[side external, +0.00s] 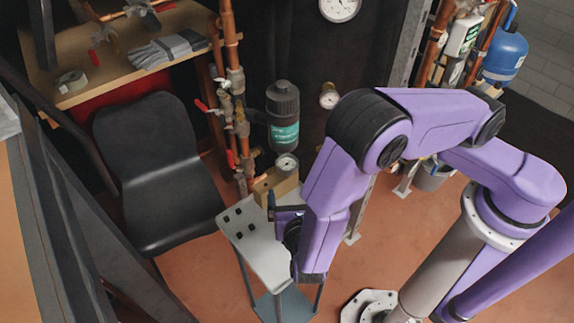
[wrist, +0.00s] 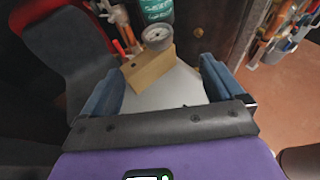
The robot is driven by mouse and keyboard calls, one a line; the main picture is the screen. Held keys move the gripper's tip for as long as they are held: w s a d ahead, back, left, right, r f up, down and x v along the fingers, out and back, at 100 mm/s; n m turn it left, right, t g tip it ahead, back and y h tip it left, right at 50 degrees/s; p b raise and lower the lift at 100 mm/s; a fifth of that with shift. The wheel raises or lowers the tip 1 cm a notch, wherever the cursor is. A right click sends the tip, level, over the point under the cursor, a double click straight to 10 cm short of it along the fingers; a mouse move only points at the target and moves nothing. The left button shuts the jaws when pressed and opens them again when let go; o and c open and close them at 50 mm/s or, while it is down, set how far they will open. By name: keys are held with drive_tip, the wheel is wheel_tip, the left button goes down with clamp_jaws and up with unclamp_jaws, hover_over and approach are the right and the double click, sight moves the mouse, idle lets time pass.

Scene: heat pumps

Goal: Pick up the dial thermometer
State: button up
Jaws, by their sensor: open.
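A small round dial thermometer (side external: 287,163) with a pale face and grey rim stands at a tan wooden block (side external: 268,190) on the far end of a small light-grey table (side external: 262,252). In the wrist view the dial (wrist: 157,37) shows beyond the block (wrist: 150,68), its face tilted up; how its stem sits in the block is hidden. My gripper (wrist: 161,68) is open, with its two blue fingers apart and nothing between them but a view of the block and tabletop. In the side view my gripper (side external: 284,209) is low over the table, close to the block, partly hidden by my wrist.
Several small black pieces (side external: 238,222) lie at the table's left side. Copper pipes with red-handled valves (side external: 232,112) and a dark canister (side external: 283,115) stand behind. A black chair (side external: 160,175) is left. Another gauge (side external: 329,96) and a larger dial (side external: 340,8) are on the dark wall.

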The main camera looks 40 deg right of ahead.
sight(287, 167)
drive_tip(key=x, duration=1.7)
drive_tip(key=shift+w+a+f, duration=0.2)
drive_tip(key=shift+w+a, duration=0.05)
drive_tip(key=shift+w, duration=0.05)
drive_tip(key=shift+c, duration=0.2)
drive_tip(key=c, duration=1)
